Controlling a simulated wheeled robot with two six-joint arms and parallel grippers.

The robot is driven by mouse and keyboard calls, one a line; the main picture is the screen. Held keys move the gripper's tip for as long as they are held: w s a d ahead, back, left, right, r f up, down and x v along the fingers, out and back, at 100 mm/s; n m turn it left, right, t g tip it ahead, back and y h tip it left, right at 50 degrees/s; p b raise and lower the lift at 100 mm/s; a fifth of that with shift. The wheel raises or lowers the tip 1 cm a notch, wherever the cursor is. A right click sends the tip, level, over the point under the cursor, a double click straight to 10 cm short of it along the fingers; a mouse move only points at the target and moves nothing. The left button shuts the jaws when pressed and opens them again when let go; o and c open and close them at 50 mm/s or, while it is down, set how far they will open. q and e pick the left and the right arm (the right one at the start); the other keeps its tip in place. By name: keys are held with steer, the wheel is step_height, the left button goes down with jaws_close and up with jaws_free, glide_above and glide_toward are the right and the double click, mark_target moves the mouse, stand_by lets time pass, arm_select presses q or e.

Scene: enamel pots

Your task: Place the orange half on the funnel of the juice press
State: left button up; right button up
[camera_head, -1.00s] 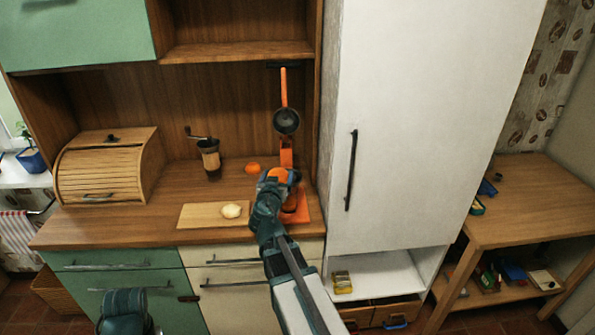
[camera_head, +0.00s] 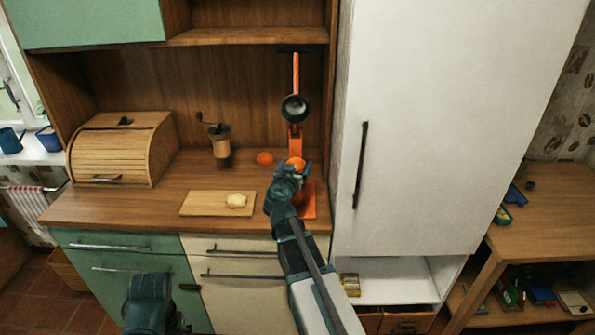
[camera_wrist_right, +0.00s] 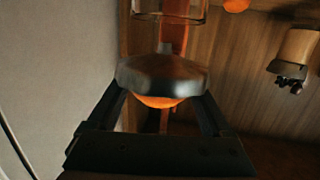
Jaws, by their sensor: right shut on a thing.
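The orange juice press stands on the counter with its lever (camera_head: 296,75) raised and its dark upper cup (camera_head: 294,108) high above. My right gripper (camera_head: 297,169) is shut on an orange half (camera_head: 297,162) at the press, over its orange base (camera_head: 309,205). In the right wrist view the orange half (camera_wrist_right: 160,102) shows between the dark fingers, partly hidden by a grey metal rim (camera_wrist_right: 162,76) that looks like the funnel. I cannot tell whether the half rests on it. My left gripper is not in view; only a teal part of my left arm shows.
Another orange piece (camera_head: 264,158) lies left of the press. A grinder (camera_head: 221,145), a bread box (camera_head: 122,150) and a board (camera_head: 202,204) with a pale roundish item (camera_head: 236,200) stand farther left. A tall white cabinet (camera_head: 435,120) closes off the right.

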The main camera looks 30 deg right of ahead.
steer(key=shift+a+r, duration=0.1)
steer(key=shift+r, duration=0.05)
steer(key=shift+f, duration=0.3)
steer(key=o, duration=1.2)
steer(key=shift+r, duration=0.1)
steer(key=shift+c, duration=0.2)
steer(key=shift+r, duration=0.25)
steer(key=p+v, duration=0.2)
steer(key=v, duration=1)
steer(key=shift+f, duration=0.15)
